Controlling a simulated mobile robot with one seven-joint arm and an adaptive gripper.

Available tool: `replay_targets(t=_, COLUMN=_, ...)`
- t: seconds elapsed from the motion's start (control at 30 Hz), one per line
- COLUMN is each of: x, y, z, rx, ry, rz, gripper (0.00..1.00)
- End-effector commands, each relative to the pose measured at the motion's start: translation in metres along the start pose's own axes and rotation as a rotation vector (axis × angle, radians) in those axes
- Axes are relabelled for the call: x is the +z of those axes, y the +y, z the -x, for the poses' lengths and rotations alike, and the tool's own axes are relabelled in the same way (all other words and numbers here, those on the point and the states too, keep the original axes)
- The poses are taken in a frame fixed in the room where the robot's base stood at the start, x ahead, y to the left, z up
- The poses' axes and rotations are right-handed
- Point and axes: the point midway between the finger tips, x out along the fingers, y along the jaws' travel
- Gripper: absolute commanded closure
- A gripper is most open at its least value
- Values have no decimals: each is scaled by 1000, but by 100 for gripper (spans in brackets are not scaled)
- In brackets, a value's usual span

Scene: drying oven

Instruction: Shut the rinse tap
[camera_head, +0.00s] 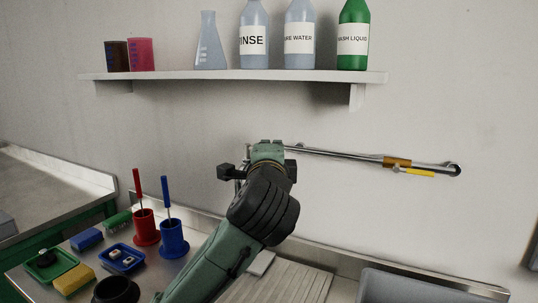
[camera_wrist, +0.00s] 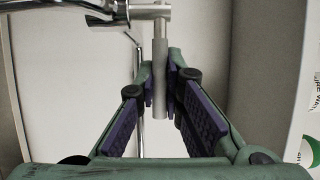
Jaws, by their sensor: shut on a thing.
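My gripper (camera_wrist: 161,92) is shut on a grey metal lever (camera_wrist: 160,55) in the wrist view. The purple finger pads press on the lever from both sides, and its lower end shows between them. The lever joins a short metal crosspiece (camera_wrist: 150,12) beside a chrome pipe at the top. In the head view, my gripper (camera_head: 268,148) is at the wall by the left end of the chrome pipe (camera_head: 340,154); my wrist hides the lever there. A brass fitting (camera_head: 397,162) with a yellow handle (camera_head: 419,173) sits near the pipe's right end. I cannot tell how far the tap is turned.
A shelf (camera_head: 230,76) with bottles, a flask and beakers is above. A red holder (camera_head: 146,229) and a blue holder (camera_head: 173,240) with brushes stand left of my arm. A ridged draining board (camera_head: 290,283) and a grey basin (camera_head: 420,288) lie below.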

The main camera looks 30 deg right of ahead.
Motion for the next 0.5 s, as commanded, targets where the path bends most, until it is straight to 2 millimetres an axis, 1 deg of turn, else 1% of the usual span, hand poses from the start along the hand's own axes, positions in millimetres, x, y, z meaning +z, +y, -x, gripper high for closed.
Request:
replay_targets(t=0.27, x=1, y=1, z=0, rx=3, ry=-4, rz=2, gripper=100)
replay_targets(t=0.3, x=1, y=1, z=0, rx=3, ry=-4, rz=2, gripper=89)
replay_targets(t=0.5, x=0, y=0, z=0, rx=2, ry=-3, rz=1, gripper=75)
